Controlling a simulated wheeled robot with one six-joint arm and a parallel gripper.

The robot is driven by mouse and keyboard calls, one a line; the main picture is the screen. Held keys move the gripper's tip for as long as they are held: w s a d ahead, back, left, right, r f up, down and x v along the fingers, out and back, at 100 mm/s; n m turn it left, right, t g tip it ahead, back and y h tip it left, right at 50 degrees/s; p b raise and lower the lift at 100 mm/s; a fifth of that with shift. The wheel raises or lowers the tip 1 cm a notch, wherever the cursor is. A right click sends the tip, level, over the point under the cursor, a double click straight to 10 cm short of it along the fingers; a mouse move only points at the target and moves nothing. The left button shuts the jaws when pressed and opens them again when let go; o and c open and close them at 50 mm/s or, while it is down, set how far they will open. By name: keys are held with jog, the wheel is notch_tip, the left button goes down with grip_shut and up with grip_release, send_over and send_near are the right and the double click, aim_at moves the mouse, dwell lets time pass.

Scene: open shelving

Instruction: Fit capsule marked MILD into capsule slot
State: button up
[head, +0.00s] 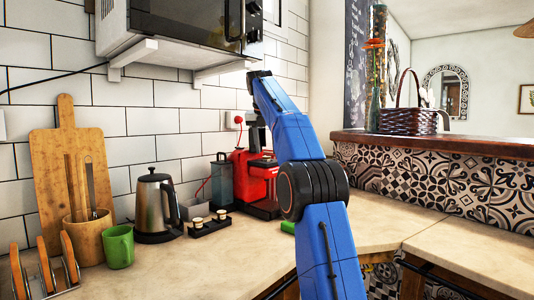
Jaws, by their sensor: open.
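The red coffee machine (241,180) stands on the counter against the tiled wall, partly hidden by my blue arm. Its capsule slot cannot be made out. A small black holder (210,228) in front of it carries light-topped capsules, one at the left (197,223) and one at the right (221,215). Their markings are too small to read, so I cannot tell which is MILD. My gripper (259,147) is above the top of the machine, pointing down, small and partly hidden by my arm. It is open; no capsule shows in it.
A steel kettle (155,205), green mug (119,246), wooden utensil pot (88,235) and cutting board (62,150) stand at the left. A grey-blue container (221,182) is beside the machine. A microwave (190,25) hangs above on a bracket. The front counter is mostly clear.

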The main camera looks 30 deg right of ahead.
jog(key=shift+v, duration=1.05)
jog(key=shift+s+a+r, duration=0.15)
jog(key=shift+s+a, duration=0.1)
jog(key=shift+a, duration=0.05)
jog(key=s+a, duration=0.7)
jog(key=s, duration=0.1)
jog(key=shift+s+a, duration=0.2)
jog(key=shift+s, duration=0.05)
